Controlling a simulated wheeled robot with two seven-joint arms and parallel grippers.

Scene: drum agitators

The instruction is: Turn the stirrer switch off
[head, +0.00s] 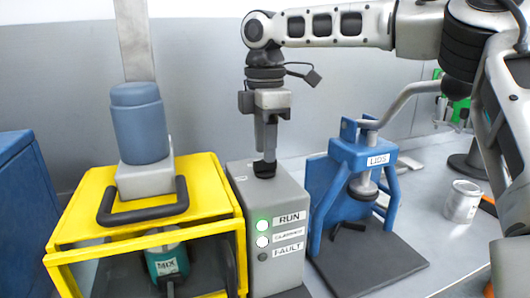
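A grey control box (271,228) stands beside the yellow stirrer frame (215,195). Its front has labels RUN, a middle one I cannot read surely, and FAULT. The RUN lamp (262,225) glows green, the middle lamp (262,241) looks pale, and the FAULT lamp is dark. My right gripper (265,158) points straight down over the box top, its fingers together. A black piece (264,169) lies at the fingertips on the box top; I cannot tell whether it is the switch or part of the fingers. The switch position is hidden. My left gripper is out of view.
The yellow frame holds a blue motor (139,122), a black handle (143,207) and a green MIX drum (168,262). Right of the box stands a blue LIDS press (362,165) on a dark base. A can (462,202) stands farther right. A blue cabinet (26,212) is at left.

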